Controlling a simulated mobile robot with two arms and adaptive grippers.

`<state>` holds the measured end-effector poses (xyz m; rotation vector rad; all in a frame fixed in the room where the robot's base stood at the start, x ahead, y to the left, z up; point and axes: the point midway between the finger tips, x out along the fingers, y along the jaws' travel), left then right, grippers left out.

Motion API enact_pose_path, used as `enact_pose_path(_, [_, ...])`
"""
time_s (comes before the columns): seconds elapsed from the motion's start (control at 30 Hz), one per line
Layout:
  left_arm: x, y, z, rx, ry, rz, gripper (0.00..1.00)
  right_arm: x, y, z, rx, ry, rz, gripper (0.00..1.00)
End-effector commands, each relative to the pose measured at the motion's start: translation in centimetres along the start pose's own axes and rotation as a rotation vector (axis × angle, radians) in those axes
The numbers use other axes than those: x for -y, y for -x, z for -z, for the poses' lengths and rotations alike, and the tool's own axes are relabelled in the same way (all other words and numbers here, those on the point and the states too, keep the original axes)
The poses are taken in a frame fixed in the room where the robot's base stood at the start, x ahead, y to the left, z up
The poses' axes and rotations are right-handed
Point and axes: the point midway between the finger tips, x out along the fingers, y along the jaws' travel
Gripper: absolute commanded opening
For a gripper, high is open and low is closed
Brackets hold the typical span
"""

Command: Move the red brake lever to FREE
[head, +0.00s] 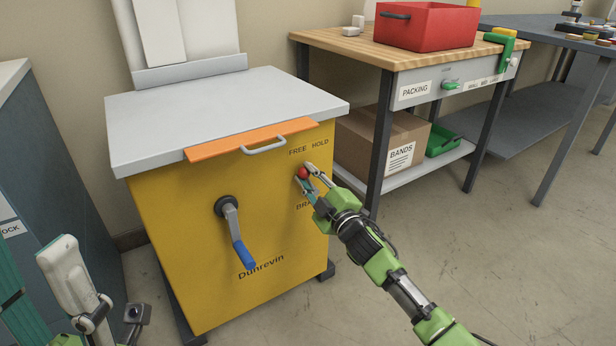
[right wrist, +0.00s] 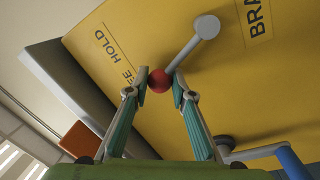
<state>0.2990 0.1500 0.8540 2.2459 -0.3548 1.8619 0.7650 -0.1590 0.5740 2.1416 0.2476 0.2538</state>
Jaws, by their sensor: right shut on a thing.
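The brake lever has a red ball knob (head: 303,173) and stands on the front of the yellow machine (head: 185,225). In the right wrist view its grey stem runs from a round pivot (right wrist: 207,26) to the red knob (right wrist: 160,80). The knob is below the FREE label (head: 297,151), left of HOLD (head: 320,143). My right gripper (head: 304,175) is shut on the knob, one finger on each side; the right wrist view shows the fingertips (right wrist: 160,84) against it. Parts of my left gripper show at the lower left; its jaws are unclear.
A crank with a blue handle (head: 243,254) sticks out left of the lever. An orange flap with a grey handle (head: 250,140) is above. A packing bench (head: 345,42) with a red bin (head: 425,25) stands at the right. The floor in front is clear.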

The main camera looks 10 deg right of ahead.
Motion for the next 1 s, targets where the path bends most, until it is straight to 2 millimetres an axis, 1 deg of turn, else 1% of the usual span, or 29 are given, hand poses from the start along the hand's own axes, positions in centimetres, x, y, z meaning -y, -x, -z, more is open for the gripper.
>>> enact_pose_path(0.07, [0.0,0.0,0.0,0.0,0.0,0.0,0.4,0.3,0.1,0.1,-0.001,0.003,0.004,0.0])
enact_pose_path(0.1, [0.0,0.0,0.0,0.0,0.0,0.0,0.4,0.3,0.1,0.1,-0.001,0.002,0.005,0.28])
enact_pose_path(0.13, [0.0,0.0,0.0,0.0,0.0,0.0,0.4,0.3,0.1,0.1,-0.001,0.002,0.005,0.35])
enact_pose_path(0.17, [0.0,0.0,0.0,0.0,0.0,0.0,0.4,0.3,0.1,0.1,-0.001,0.002,0.005,0.39])
enact_pose_path(0.5, [0.1,0.1,0.0,0.003,-0.002,0.003,0.4,0.2,0.1,0.0,0.0,0.001,0.002,0.39])
enact_pose_path(0.63, [0.1,0.1,0.0,0.002,-0.001,0.002,0.4,0.2,0.9,-0.1,0.0,0.0,0.003,0.39])
enact_pose_path(0.77, [0.1,0.1,0.0,0.001,-0.001,0.002,0.4,0.3,2.9,0.0,-0.001,0.001,0.004,0.39])
enact_pose_path(1.0, [0.0,0.1,0.0,0.001,-0.001,0.001,0.4,0.3,7.9,0.0,-0.001,0.001,0.005,0.39])
